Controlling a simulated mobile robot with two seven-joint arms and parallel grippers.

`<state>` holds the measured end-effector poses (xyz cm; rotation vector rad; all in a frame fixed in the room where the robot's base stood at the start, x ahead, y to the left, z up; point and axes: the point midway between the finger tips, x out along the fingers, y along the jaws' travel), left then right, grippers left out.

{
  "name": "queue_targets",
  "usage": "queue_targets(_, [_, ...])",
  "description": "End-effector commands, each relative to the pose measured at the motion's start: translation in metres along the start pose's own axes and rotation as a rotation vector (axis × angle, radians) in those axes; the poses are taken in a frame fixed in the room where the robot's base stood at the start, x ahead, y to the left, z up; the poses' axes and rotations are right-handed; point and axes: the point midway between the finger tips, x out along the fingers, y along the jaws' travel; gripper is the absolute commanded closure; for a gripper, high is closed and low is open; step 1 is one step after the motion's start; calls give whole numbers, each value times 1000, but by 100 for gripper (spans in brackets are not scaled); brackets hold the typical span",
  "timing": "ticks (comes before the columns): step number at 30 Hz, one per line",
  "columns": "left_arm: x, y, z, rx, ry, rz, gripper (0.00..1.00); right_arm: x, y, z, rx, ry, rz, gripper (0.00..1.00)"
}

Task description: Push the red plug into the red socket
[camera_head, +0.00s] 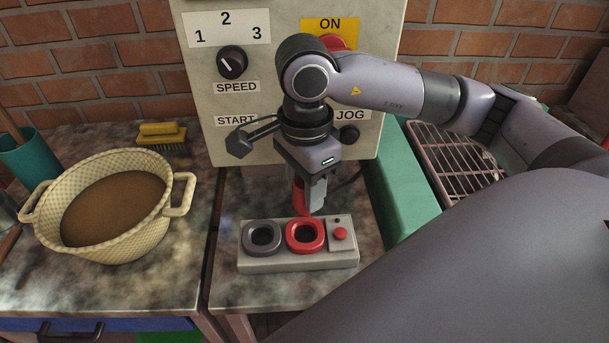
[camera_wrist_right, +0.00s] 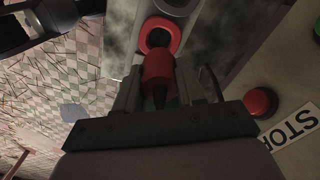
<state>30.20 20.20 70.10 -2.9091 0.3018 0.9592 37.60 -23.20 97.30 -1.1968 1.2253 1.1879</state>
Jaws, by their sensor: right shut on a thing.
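My right gripper (camera_head: 309,202) points down behind and above the socket box (camera_head: 275,265) in the head view. It is shut on the red plug (camera_head: 299,202), which also shows between the fingers in the right wrist view (camera_wrist_right: 158,69). The red socket (camera_head: 306,250) is a red rounded ring with a dark hole, on top of the grey box. In the right wrist view, the plug's far end lies close to the ring (camera_wrist_right: 177,38); I cannot tell whether they touch. The plug is outside the hole. My left gripper is not in view.
A dark grey socket (camera_head: 262,251) sits left of the red one, and a small red button (camera_head: 340,233) right of it. The machine panel (camera_head: 285,75) stands close behind. A green block (camera_head: 398,190) stands right.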

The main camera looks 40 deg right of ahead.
Motion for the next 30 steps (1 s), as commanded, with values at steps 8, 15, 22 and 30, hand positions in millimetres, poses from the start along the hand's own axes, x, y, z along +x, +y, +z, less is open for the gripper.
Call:
queue_targets(8, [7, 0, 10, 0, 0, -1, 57, 19, 0, 0, 1, 0, 1, 92])
queue_targets(15, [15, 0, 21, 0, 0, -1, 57, 42, 0, 0, 1, 1, 1, 92])
queue_targets(22, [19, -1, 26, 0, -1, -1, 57, 53, 0, 0, 1, 0, 0, 92])
queue_targets(30, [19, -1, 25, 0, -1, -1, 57, 53, 0, 0, 1, 0, 0, 92])
